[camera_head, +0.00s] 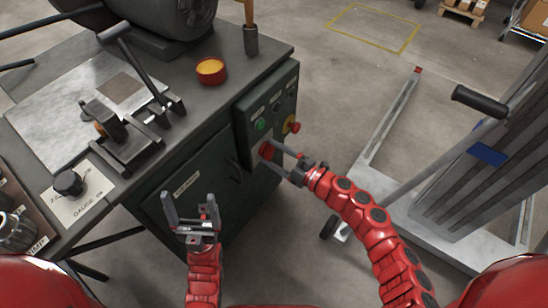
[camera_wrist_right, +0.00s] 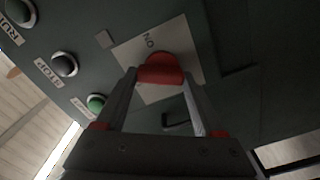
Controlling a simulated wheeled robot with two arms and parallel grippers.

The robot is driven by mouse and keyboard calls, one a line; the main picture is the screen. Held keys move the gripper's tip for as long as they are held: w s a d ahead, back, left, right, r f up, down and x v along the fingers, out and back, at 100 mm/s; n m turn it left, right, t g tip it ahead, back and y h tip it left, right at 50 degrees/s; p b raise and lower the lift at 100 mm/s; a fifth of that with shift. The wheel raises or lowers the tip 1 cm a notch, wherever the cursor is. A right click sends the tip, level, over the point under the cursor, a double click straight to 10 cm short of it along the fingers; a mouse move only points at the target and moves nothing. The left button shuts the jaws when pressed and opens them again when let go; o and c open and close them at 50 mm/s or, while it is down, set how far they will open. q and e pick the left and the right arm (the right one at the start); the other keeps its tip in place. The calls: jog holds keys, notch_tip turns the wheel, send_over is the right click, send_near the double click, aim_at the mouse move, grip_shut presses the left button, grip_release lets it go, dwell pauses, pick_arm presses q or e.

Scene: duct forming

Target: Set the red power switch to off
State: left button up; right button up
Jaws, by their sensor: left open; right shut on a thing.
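The red power switch (camera_head: 266,150) is on the front panel of the dark green cabinet. In the right wrist view the red switch (camera_wrist_right: 160,70) is a rounded knob on a pale plate with the word ON beside it. My right gripper (camera_head: 275,156) is shut on the switch, its two fingers reaching to the knob's sides. In the wrist view the fingers (camera_wrist_right: 160,84) partly hide the plate. Any OFF mark is not readable. My left gripper (camera_head: 190,203) is open and empty in front of the cabinet door.
A green button (camera_head: 260,124) and a red-and-yellow emergency stop (camera_head: 291,125) are near the switch. The wrist view shows a black button (camera_wrist_right: 64,64) by a STOP label. A wheeled lift frame (camera_head: 485,185) stands at the right, with open floor between.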

jog(key=n+b, duration=0.1)
jog(key=n, duration=0.1)
jog(key=n+b, duration=0.2)
jog(key=shift+s+f, duration=0.1)
jog(key=shift+f, duration=0.2)
jog(key=shift+n+b, duration=0.65)
jog(key=shift+n, duration=0.25)
jog(key=shift+r, duration=0.1)
jog(key=o, duration=1.4)
jog(key=shift+r, duration=0.1)
jog(key=p+v, duration=0.3)
jog(key=v, duration=1.4)
jog(key=shift+s+d+p, duration=0.1)
jog(key=shift+d+p, duration=0.05)
jog(key=shift+p, duration=0.2)
